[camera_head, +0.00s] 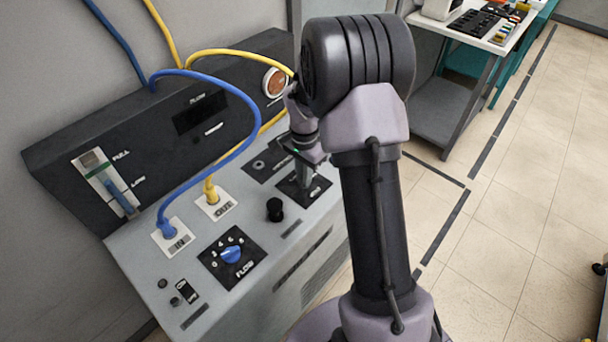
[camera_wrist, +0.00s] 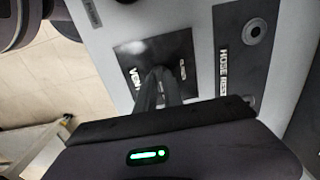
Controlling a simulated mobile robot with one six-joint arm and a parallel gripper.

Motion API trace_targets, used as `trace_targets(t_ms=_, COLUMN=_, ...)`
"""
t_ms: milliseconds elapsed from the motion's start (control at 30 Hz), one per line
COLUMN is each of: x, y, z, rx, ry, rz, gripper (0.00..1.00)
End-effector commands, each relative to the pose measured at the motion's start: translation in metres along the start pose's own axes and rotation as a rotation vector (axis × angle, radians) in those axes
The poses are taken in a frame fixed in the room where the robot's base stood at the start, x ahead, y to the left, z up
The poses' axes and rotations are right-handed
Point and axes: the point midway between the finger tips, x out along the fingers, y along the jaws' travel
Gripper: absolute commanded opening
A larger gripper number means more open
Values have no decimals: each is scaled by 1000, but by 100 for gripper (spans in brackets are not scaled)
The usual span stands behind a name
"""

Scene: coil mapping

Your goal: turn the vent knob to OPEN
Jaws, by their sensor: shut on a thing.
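The black vent plate (camera_wrist: 180,52) lies on the grey console top. In the wrist view its VENT lettering is partly covered, and a small word at its far side is too blurred to read. In the head view the plate (camera_head: 319,188) shows at the console's right end. My gripper (camera_wrist: 163,85) comes down over the middle of this plate; it also shows in the head view (camera_head: 304,180). Its fingers are shut on the vent knob, which they hide almost wholly, so I cannot read which way the knob points.
A blue hose (camera_head: 247,146) arches over the console to the IN port. A yellow hose (camera_head: 210,190) ends at OUT. A blue flow knob (camera_head: 230,254) and a black knob (camera_head: 275,208) stand nearby. The HOSE REST plate (camera_wrist: 238,50) lies beside the vent plate.

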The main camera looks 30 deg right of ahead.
Motion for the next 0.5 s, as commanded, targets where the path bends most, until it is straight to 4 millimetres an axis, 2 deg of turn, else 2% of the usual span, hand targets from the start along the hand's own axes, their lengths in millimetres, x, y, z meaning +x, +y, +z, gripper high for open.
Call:
trace_targets(t_ms=467, x=-1, y=0, z=0, rx=16, ry=1, rz=-2, gripper=0)
trace_targets(t_ms=500, x=-1, y=0, z=0, rx=15, ry=1, rz=-2, gripper=14)
